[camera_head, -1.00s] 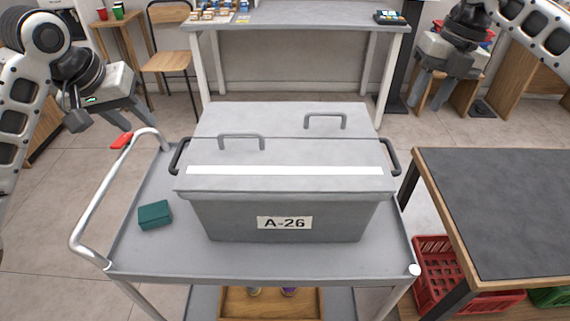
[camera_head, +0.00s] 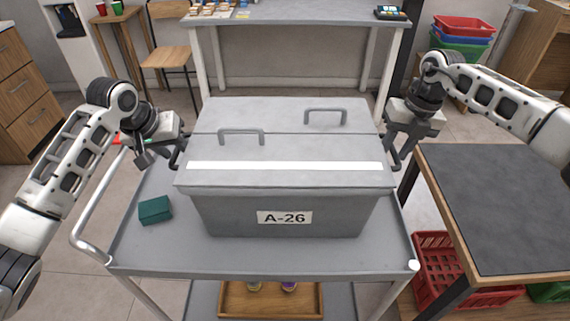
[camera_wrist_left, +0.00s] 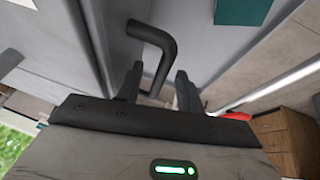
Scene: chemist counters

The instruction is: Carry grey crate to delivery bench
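The grey crate (camera_head: 285,180), labelled A-26, sits upright on the top of a grey trolley (camera_head: 240,258), lid closed. It has a dark handle at each end. My left gripper (camera_head: 160,153) is at the crate's left handle. In the left wrist view its fingers (camera_wrist_left: 157,88) stand apart with the dark handle (camera_wrist_left: 160,42) reaching between them, gaps visible. My right gripper (camera_head: 402,147) is at the right handle (camera_head: 391,158); its fingers overlap the handle and their gap is unclear. Which surface is the delivery bench is not marked.
A dark-topped table (camera_head: 500,205) stands close on the right, with a red crate (camera_head: 440,265) below. A grey counter (camera_head: 300,17) stands behind, with small goods on it. A green box (camera_head: 154,210) lies on the trolley, left of the crate. A chair (camera_head: 172,58) stands back left.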

